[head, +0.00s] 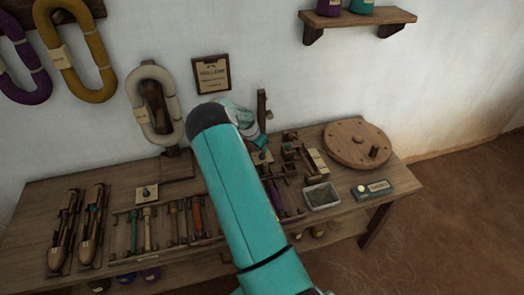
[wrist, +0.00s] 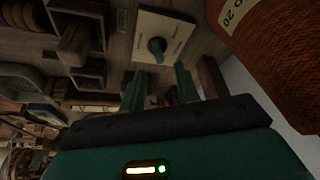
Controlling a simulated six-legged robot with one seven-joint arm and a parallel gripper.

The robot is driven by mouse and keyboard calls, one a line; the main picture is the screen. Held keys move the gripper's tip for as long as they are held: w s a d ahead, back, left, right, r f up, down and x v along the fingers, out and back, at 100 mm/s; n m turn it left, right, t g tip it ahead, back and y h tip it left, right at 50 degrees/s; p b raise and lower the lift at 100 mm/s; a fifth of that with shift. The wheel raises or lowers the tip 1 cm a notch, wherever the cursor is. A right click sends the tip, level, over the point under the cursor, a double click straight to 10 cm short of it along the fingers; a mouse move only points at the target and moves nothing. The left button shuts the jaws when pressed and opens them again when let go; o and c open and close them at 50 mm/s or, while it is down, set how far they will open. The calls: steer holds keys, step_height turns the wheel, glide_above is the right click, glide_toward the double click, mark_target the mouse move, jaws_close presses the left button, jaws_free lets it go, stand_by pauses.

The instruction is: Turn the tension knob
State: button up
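A small blue-grey knob (wrist: 157,45) stands on a cream plate (wrist: 172,30) in the wrist view. The plate has small markings that I cannot read. My gripper (wrist: 160,84) is open, with its two green fingers apart and nothing seen between them. The knob lies beyond the fingertips, roughly in line with the gap, and looks apart from them. A similar knobbed plate (head: 147,193) lies farther left on the bench.
The wooden bench (head: 105,182) holds shuttles (head: 90,228), a row of coloured tools, a metal tray (head: 321,196) and a round wooden disc (head: 357,144). A large orange-brown spool (wrist: 275,50) is close at right in the wrist view. Wooden blocks (wrist: 75,40) stand left of the plate.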

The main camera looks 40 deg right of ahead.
steer(key=v, duration=0.9)
steer(key=shift+r, duration=0.25)
steer(key=s+a+r+n+t+y, duration=0.2)
steer(key=s+a+r+n, duration=0.15)
steer(key=a+r, duration=0.8)
steer(key=s+a+r+n+t+y, duration=0.2)
steer(key=s+a+r+n, duration=0.15)
steer(key=a+r, duration=0.8)
steer(key=s+a+r+n, duration=0.2)
steer(key=s+a+n, duration=0.3)
steer(key=s+a, duration=0.4)
steer(key=s+a+r+n+t, duration=0.1)
steer(key=s+a+r+n, duration=0.2)
steer(key=s+a+n, duration=0.3)
steer(key=s+a, duration=0.3)
steer(key=s, duration=0.1)
steer(key=shift+s+t+y, duration=0.3)
steer(key=shift+s, duration=0.1)
